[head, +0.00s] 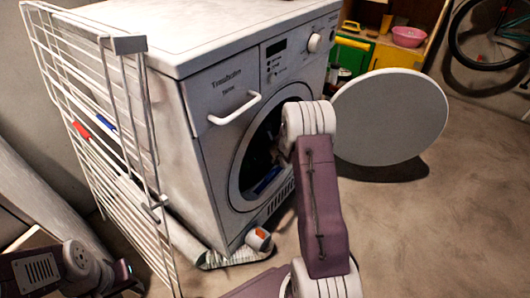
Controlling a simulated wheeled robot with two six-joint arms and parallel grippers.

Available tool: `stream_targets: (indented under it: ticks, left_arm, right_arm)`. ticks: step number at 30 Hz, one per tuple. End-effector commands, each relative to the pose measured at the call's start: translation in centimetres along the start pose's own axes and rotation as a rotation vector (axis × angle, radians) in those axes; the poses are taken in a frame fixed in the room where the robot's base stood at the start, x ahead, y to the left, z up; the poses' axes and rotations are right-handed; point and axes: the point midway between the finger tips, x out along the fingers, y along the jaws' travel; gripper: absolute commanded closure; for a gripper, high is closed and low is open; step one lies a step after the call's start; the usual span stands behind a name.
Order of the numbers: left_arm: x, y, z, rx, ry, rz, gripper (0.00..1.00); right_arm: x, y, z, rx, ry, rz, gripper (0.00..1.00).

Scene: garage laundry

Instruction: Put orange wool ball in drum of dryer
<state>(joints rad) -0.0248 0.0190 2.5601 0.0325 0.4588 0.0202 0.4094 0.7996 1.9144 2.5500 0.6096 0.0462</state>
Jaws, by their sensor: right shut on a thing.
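The white dryer (222,140) stands in the middle, with its round door (390,115) swung wide open to the right. Its drum opening (238,175) faces me and is dark inside, with something blue (266,181) low in it. My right arm reaches across the front of the opening. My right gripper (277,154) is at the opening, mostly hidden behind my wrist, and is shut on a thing. I cannot make out the orange wool ball itself; it is hidden there. My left gripper (128,280) is low at the left, far from the dryer, its fingers unclear.
A white drying rack (128,45) stands close to the left of the dryer. A shelf with a pink basin (408,37) and a bicycle wheel are behind.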

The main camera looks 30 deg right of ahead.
Motion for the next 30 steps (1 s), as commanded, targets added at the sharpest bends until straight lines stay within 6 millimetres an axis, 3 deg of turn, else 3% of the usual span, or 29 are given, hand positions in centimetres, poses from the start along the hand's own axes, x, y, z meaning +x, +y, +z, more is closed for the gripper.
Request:
stream_targets:
  ticks: [3, 10, 24, 25, 27, 30]
  left_arm:
    - [1.0, 0.0, 0.1, 0.0, 0.0, 0.0, 0.64]
    - [4.1, -0.1, 0.4, 0.0, 0.0, 0.0, 0.64]
    - [4.7, -0.1, 0.5, 0.0, 0.0, 0.0, 0.64]
    - [4.7, -0.1, 0.5, 0.0, 0.0, 0.0, 0.64]
    - [4.7, -0.1, 0.5, 0.0, 0.0, 0.0, 0.64]
    - [4.7, -0.1, 0.5, 0.0, 0.0, 0.0, 0.64]
  right_arm:
    - [1.7, 0.6, 0.6, -0.001, -0.003, 0.001, 1.0]
    - [4.1, 1.5, -0.9, 0.001, 0.0, 0.0, 1.0]
    - [4.8, 1.7, -0.9, 0.0, 0.0, 0.0, 1.0]
    - [4.8, 1.7, -0.9, 0.0, 0.0, 0.0, 0.52]
    - [4.8, 1.7, -0.9, 0.0, 0.0, 0.0, 0.33]
    - [4.8, 1.7, -0.9, 0.0, 0.0, 0.0, 0.32]
